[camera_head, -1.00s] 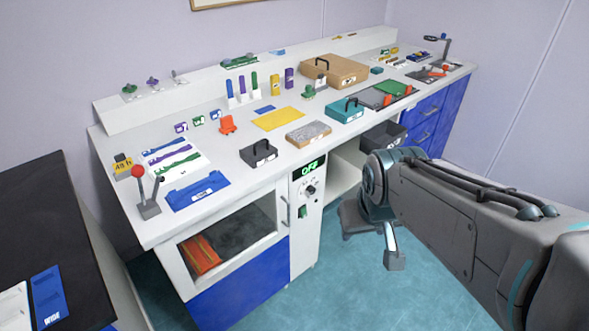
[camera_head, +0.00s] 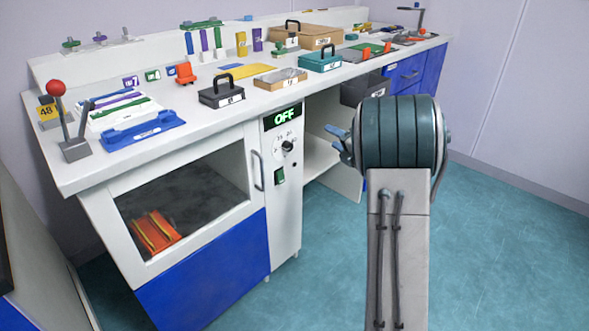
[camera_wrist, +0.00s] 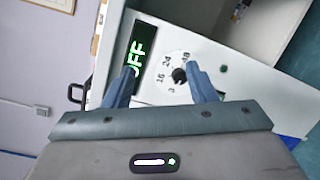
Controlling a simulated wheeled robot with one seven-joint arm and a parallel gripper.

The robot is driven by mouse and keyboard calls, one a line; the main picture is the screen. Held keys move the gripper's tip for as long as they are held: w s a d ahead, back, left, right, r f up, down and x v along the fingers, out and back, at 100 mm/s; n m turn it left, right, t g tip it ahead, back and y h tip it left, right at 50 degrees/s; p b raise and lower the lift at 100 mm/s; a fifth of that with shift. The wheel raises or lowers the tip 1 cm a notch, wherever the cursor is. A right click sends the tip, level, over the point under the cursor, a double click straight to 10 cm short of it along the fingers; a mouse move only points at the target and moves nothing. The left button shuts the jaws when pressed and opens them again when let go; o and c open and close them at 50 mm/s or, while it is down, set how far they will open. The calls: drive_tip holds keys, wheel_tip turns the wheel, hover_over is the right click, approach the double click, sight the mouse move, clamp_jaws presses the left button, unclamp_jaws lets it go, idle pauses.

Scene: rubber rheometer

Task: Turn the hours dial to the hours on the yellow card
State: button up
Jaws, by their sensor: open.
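The hours dial (camera_head: 288,146) is a black knob on the white front panel, under a green-lit display (camera_head: 284,118) reading OFF. In the wrist view the dial (camera_wrist: 179,75) sits on a pale disc marked 16, 24 and 48; its exact pointing is too small to tell. My gripper (camera_wrist: 164,72) is open and empty, its blue fingers pointing at the panel with the dial seen between them, apart from it as far as I can tell. In the head view my arm mostly hides the gripper. The yellow card (camera_head: 47,112) at the bench's left end reads 48.
A green switch (camera_head: 279,176) sits below the dial. The oven door (camera_head: 184,208) with its handle (camera_head: 258,170) is left of the panel, orange items visible behind its glass. A dark bin (camera_head: 364,90) sits under the bench to the right. The floor in front is clear.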

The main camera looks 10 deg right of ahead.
sight(291, 147)
wheel_tip(291, 147, down, 8)
drive_tip(key=s+a+n+g+y+b, duration=0.1)
drive_tip(key=a+n+g+y+b, duration=0.15)
drive_tip(key=n+y, duration=0.3)
drive_tip(key=shift+t+h, duration=0.25)
drive_tip(key=shift+h, duration=0.2)
drive_tip(key=b+x, duration=0.1)
drive_tip(key=x, duration=0.5)
drive_tip(key=b+x, duration=0.2)
drive_tip(key=x, duration=0.4)
drive_tip(key=shift+w+d+r, duration=0.15)
drive_tip(key=shift+w+d, duration=0.05)
drive_tip(key=shift+d, duration=0.1)
drive_tip(key=shift+w+a+r, duration=0.1)
drive_tip(key=shift+w+a, duration=0.25)
drive_tip(key=shift+w, duration=0.1)
drive_tip(key=c, duration=1)
